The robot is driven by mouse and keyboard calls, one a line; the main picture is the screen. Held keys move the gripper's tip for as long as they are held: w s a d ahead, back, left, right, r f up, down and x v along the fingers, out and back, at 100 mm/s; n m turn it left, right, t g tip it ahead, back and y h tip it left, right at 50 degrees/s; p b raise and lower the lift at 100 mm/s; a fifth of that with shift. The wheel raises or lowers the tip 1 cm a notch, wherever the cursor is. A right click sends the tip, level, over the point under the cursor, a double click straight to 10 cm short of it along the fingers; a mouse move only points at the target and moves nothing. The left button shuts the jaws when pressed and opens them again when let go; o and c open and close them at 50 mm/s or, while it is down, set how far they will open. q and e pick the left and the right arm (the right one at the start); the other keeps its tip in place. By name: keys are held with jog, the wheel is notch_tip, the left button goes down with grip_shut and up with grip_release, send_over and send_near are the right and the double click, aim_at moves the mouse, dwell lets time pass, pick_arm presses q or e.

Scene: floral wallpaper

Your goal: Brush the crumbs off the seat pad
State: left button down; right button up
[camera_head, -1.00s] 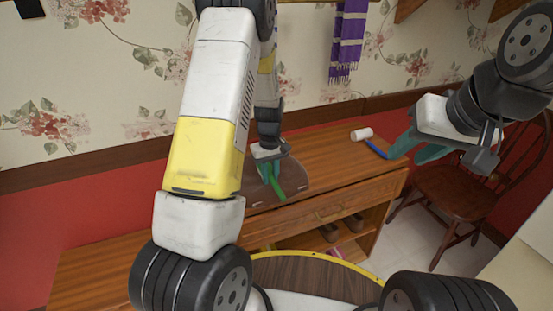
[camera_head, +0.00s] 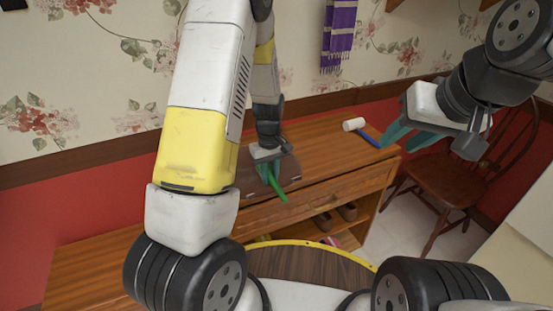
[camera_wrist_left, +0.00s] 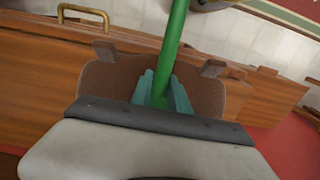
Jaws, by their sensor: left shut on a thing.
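The brown seat pad (camera_head: 289,171) lies on the wooden bench, partly hidden behind my left gripper. It also shows in the left wrist view (camera_wrist_left: 105,82), with two tabs at its edge. My left gripper (camera_head: 265,170) is shut on the green handle (camera_head: 278,190) of a brush, low over the pad. In the left wrist view the green handle (camera_wrist_left: 172,45) rises from between the teal fingers (camera_wrist_left: 162,92). The brush head is hidden, and I cannot make out crumbs. My right gripper (camera_head: 405,132) is open and empty, raised near the bench's right end.
A roller with a white head (camera_head: 353,124) and blue handle (camera_head: 369,139) lies on the bench (camera_head: 325,150) at the right. Shoes (camera_head: 347,211) sit on the shelf below. A wooden chair (camera_head: 445,180) stands to the right. A purple scarf (camera_head: 339,35) hangs on the wall.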

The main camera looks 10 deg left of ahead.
pick_arm(q)
jog(key=shift+r, duration=3.05)
jog(key=shift+r, duration=1.5)
jog(key=shift+f, duration=3.3)
jog(key=shift+f, duration=1.25)
jog(key=shift+w, duration=0.1)
